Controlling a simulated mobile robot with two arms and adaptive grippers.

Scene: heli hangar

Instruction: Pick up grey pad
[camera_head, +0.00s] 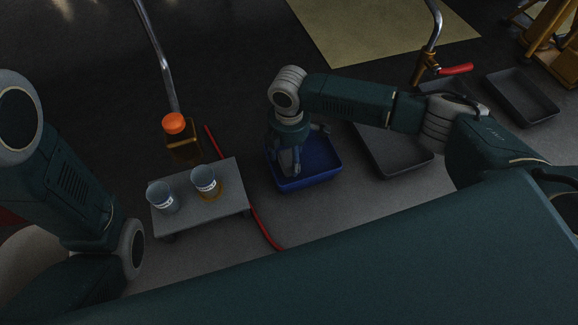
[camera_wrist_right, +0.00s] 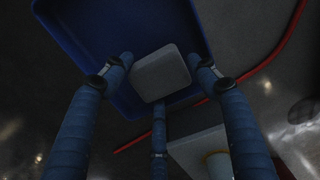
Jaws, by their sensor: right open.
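The grey pad (camera_wrist_right: 161,73) is a light square with rounded corners, in the blue tray (camera_wrist_right: 80,25) in the right wrist view. My right gripper (camera_wrist_right: 160,76) is open, with its three blue fingers spread around the pad and nothing held. In the head view this gripper (camera_head: 292,157) points down into the blue tray (camera_head: 325,172) at its left side. There I cannot tell the pad apart from the fingers. My left arm shows at the left of the head view, but its gripper is out of sight.
A small grey table (camera_head: 228,208) with two clear cups (camera_head: 161,197) (camera_head: 204,180) stands left of the blue tray. An orange-capped bottle (camera_head: 180,140) is behind it. A red hose (camera_head: 262,228) runs between them. Dark trays (camera_head: 395,158) (camera_head: 522,97) lie to the right.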

